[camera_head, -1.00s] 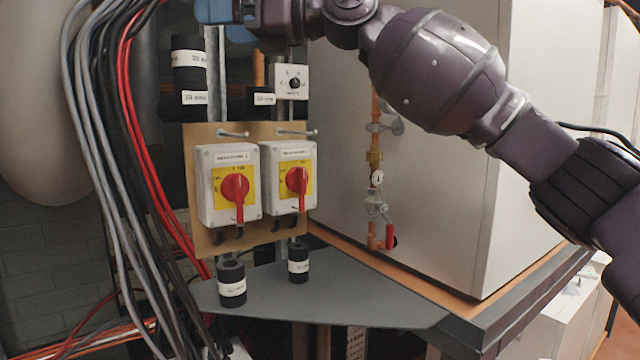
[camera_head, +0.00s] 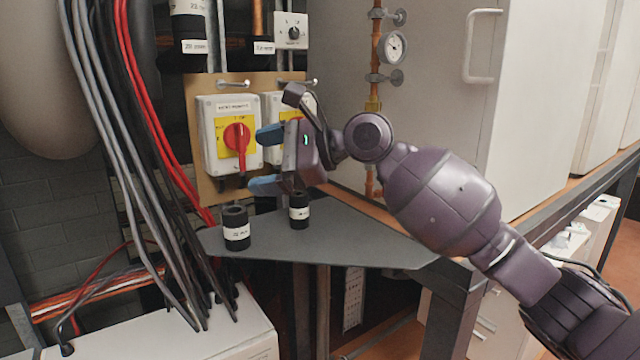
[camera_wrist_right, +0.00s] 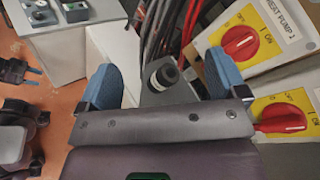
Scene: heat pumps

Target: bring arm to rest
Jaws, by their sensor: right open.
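My right gripper (camera_head: 266,160) is open, its two blue fingers apart, in front of the switch board in the head view. It is just right of the left switch box's red handle; I cannot tell whether it touches anything. The right wrist view also shows the open fingers (camera_wrist_right: 155,88) with nothing gripped between them. My right arm (camera_head: 440,200) reaches in from the lower right. The left switch box (camera_head: 213,122) has a red rotary handle (camera_head: 238,139) pointing down. The right switch box (camera_head: 275,103) is partly hidden behind my gripper.
Black labelled cylinders (camera_head: 236,228) stand on the grey shelf (camera_head: 350,238) below the gripper. Black and red cables (camera_head: 125,150) hang at the left. A copper pipe with a gauge (camera_head: 393,47) and a white cabinet (camera_head: 540,100) are behind my arm.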

